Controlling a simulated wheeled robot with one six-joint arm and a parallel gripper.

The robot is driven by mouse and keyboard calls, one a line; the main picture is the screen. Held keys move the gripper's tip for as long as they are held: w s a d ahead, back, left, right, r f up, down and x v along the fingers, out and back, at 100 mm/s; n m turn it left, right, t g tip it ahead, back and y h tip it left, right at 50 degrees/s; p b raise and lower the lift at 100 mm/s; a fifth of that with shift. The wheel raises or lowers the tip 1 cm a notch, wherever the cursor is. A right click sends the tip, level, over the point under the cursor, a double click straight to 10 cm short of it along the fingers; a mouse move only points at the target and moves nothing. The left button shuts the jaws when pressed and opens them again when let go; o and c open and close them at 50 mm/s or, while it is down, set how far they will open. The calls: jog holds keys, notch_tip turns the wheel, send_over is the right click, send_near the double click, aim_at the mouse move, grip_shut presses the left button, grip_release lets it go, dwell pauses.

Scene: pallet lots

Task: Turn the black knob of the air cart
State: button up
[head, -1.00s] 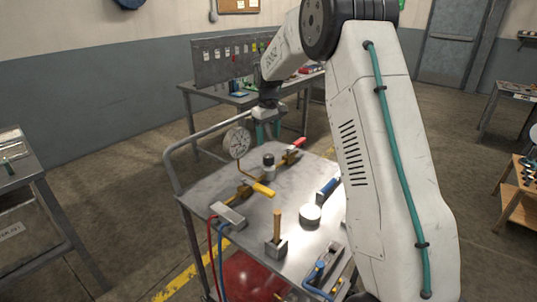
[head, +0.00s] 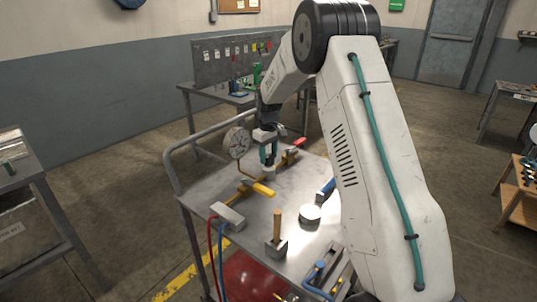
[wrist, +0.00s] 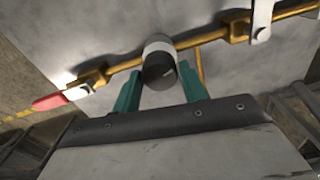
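The air cart (head: 208,192) has a grey metal top with a brass pipe line running along it. The black knob (wrist: 158,71) sits on a pale round body (wrist: 158,44) on that pipe. My gripper (wrist: 159,80) is open, with its teal fingers on either side of the knob in the wrist view. Gaps show between the fingers and the knob there. In the head view my gripper (head: 268,154) points down over the pale body (head: 268,170), and the knob is mostly hidden by the fingers.
A pressure gauge (head: 238,142) stands just left of my gripper. A rail (head: 170,172) edges the cart.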

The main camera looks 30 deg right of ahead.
jog(key=c, duration=0.4)
jog(key=shift+m, duration=0.4)
jog(key=m, duration=1.2)
jog(key=shift+m, duration=0.4)
jog(key=o, duration=0.9)
jog(key=shift+o, duration=0.2)
